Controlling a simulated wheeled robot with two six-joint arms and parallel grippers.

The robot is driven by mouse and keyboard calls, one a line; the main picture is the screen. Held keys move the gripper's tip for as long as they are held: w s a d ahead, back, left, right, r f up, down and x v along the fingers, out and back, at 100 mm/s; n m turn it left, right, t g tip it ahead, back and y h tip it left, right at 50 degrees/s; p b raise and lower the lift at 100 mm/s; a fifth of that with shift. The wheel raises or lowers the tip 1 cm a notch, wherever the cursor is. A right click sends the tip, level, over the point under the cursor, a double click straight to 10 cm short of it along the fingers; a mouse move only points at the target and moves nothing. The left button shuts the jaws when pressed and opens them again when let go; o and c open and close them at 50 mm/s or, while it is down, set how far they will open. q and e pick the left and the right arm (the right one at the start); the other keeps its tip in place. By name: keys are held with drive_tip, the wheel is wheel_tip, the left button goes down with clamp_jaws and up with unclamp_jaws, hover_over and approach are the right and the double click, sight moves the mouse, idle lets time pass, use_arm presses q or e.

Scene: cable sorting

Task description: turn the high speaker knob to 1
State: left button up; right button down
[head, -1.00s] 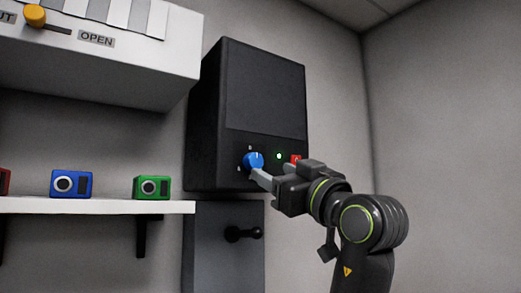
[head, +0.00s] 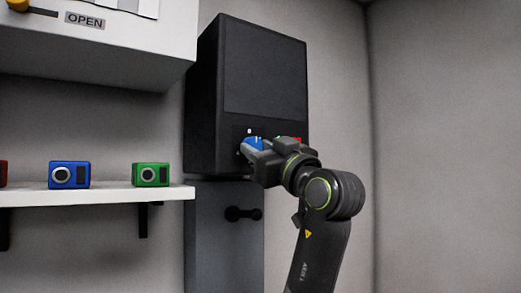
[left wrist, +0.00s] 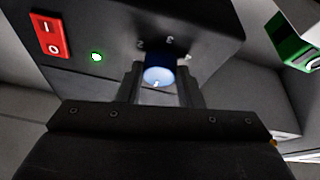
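The black speaker box (head: 262,75) hangs on the wall, with a blue knob (head: 257,141) low on its front. My left gripper (head: 250,149) is at the knob and partly covers it. In the left wrist view the blue knob (left wrist: 158,76) sits between the two fingers (left wrist: 160,80), which close in on both its sides. A white mark shows on the knob, on the side toward the gripper. My right gripper is not in view.
A red rocker switch (left wrist: 48,36) and a green light (left wrist: 96,57) are beside the knob. A grey box with a black handle (head: 243,213) is below the speaker. A white shelf (head: 100,194) holds blue (head: 69,174) and green (head: 151,174) devices.

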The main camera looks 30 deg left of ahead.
use_arm(q)
drive_tip(key=c, duration=0.4)
drive_tip(key=shift+s+a+r+m+t+h+b, duration=0.15)
drive_tip(key=shift+m+t+h+b, duration=1.1)
drive_tip(key=shift+m, duration=1.4)
drive_tip(key=shift+s+d+m+t+h+b, duration=0.15)
drive_tip(key=shift+m+t+h+b, duration=0.45)
drive_tip(key=shift+m+b, duration=1.6)
drive_tip(key=shift+s+a+r+m+t+h+b, duration=0.15)
drive_tip(key=shift+m+t+h+b, duration=0.8)
drive_tip(key=shift+m, duration=2.2)
drive_tip(key=o, duration=1)
drive_tip(key=shift+w, duration=0.1)
